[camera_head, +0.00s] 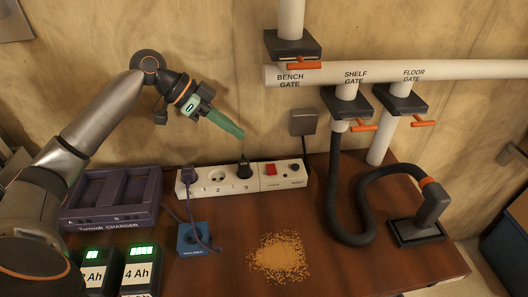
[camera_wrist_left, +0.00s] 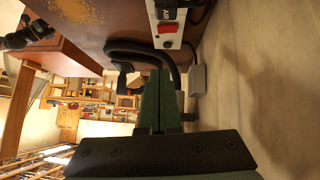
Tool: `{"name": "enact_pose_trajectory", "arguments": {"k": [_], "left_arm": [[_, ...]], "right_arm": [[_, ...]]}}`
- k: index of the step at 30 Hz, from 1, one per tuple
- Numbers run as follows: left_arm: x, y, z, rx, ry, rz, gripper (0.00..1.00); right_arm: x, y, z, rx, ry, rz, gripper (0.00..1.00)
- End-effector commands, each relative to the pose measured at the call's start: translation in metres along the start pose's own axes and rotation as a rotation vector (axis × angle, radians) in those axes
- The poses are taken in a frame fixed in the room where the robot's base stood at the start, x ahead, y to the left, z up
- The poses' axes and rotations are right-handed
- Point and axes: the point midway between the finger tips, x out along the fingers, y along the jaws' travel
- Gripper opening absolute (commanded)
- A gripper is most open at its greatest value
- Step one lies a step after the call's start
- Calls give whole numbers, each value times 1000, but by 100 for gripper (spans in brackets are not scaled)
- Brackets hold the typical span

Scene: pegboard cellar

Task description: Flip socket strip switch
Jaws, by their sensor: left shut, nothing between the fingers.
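The white socket strip (camera_head: 230,187) lies at the back of the table against the wall, with numbered sockets. Its red switch (camera_head: 270,169) sits right of the socket marked 3; whether it is on or off is too small to tell. The switch (camera_wrist_left: 167,29) and part of the strip (camera_wrist_left: 168,43) also show in the left wrist view. My left gripper (camera_head: 240,134) is shut and empty, with its green fingers above the strip, up and left of the switch, apart from it. In the wrist view its fingertips (camera_wrist_left: 160,73) show below the switch. My right gripper is not in view.
A black plug (camera_head: 244,170) stands in socket 3, close under my fingers. Another plug (camera_head: 187,176) has a cable running to a blue box (camera_head: 192,239). A charger (camera_head: 110,197) is left, a black hose (camera_head: 333,190) right. Sawdust (camera_head: 280,258) lies in front.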

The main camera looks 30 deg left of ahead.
Motion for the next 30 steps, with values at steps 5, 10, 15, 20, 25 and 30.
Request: {"name": "enact_pose_trajectory", "arguments": {"k": [5,10,15,20,25,30], "left_arm": [[-3,0,-1,4,0,2,0],[-3,0,-1,4,0,2,0],[-1,0,-1,3,1,3,0],[12,1,-2,3,1,5,0],[44,2,-2,2,2,7,0],[82,2,-3,2,2,7,0]], "right_arm": [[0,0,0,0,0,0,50],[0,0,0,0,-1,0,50],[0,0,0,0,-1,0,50],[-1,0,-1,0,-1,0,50],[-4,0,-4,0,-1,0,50],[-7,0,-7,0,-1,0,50]]}}
